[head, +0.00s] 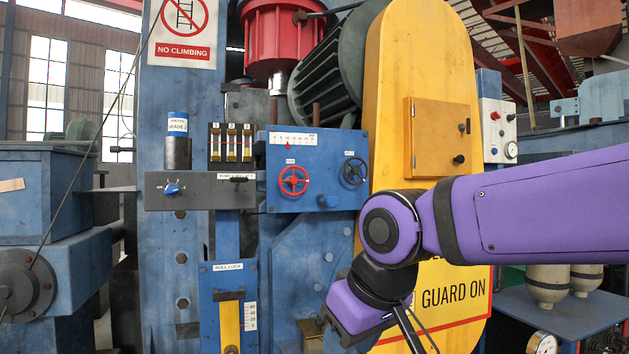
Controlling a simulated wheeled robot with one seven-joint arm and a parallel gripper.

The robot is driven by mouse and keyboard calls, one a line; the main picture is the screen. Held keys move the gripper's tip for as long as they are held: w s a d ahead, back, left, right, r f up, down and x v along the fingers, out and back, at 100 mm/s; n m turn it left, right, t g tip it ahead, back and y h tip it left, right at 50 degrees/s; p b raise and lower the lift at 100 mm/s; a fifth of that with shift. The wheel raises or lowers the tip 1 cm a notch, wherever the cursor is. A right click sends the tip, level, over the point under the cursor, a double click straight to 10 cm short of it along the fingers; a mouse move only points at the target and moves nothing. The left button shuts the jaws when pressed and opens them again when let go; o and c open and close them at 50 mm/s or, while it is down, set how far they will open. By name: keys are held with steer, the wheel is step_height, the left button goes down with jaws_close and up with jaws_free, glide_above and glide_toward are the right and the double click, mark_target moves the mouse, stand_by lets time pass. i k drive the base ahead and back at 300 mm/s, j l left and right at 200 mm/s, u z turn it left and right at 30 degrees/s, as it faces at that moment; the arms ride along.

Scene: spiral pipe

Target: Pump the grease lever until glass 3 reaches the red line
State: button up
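Three narrow sight glasses stand side by side in dark frames on the blue machine. The rightmost, probably glass 3 (247,143), shows yellowish fill and a small red mark; its exact level and number are too small to read. A grease canister (178,126) labelled "GREASE" stands left of them. Below, a grey panel (205,198) carries a blue-knobbed control (172,189) and a short dark handle (238,179) beside a small label, perhaps the pump lever. My purple arm comes in from the right and bends down at the lower middle. My gripper's fingertips cannot be seen.
A blue box with a red handwheel (294,181), a black handwheel (354,172) and a scale is right of the panel. A yellow guard (420,60) stands behind my arm. A roll lock plate (228,300) is below. Open space lies before the grey panel.

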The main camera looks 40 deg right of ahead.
mark_target(237, 180)
steer(key=i+j+z, duration=0.45)
steer(key=j, duration=0.15)
steer(key=j+z, duration=0.2)
steer(key=i+j+z, duration=0.25)
steer(key=j, duration=0.25)
steer(key=k+j+z, duration=0.5)
steer(key=k+j, duration=0.2)
steer(key=j, duration=0.15)
